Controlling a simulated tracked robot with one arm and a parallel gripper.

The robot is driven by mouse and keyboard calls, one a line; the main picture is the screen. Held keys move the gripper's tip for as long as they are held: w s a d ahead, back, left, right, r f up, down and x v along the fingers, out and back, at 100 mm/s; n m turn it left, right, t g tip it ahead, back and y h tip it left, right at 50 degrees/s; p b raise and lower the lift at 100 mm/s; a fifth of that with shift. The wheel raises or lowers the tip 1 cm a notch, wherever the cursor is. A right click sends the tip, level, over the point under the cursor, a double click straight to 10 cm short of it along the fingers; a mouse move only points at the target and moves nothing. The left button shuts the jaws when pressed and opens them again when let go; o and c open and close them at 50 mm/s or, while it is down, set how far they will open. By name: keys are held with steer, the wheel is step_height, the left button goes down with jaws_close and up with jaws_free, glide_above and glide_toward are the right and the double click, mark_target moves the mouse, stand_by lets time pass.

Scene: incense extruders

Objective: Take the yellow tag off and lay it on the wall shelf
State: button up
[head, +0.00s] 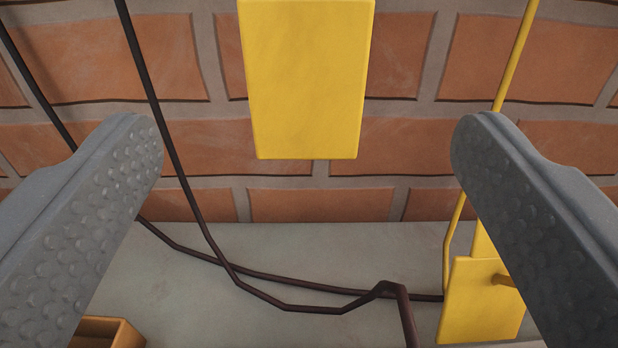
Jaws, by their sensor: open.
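A flat yellow slab (305,80), which looks like the tag, hangs into view from the top edge, ahead of my gripper. Its upper end is cut off, so what holds it is hidden. My gripper (307,140) is open, with one grey studded finger on each side of the slab and wide gaps to both. Neither finger appears to touch it. A second yellow plate (478,305) is at the lower right, partly behind the right finger. I cannot make out the wall shelf.
Dark cables (300,308) run down from the upper left and cross the grey surface (300,250) below the brick wall (90,55). A thin yellow rod (513,55) runs down at the right. An orange-brown box corner (105,330) shows at the lower left.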

mark_target(306, 50)
steer(key=w+b, duration=0.2)
steer(key=w, duration=0.9)
steer(key=shift+w, duration=0.2)
steer(key=c, duration=1.1)
steer(key=shift+o, duration=0.2)
steer(key=shift+r, duration=0.25)
steer(key=shift+s, duration=0.1)
steer(key=shift+s+r, duration=0.15)
steer(key=shift+s, duration=2.75)
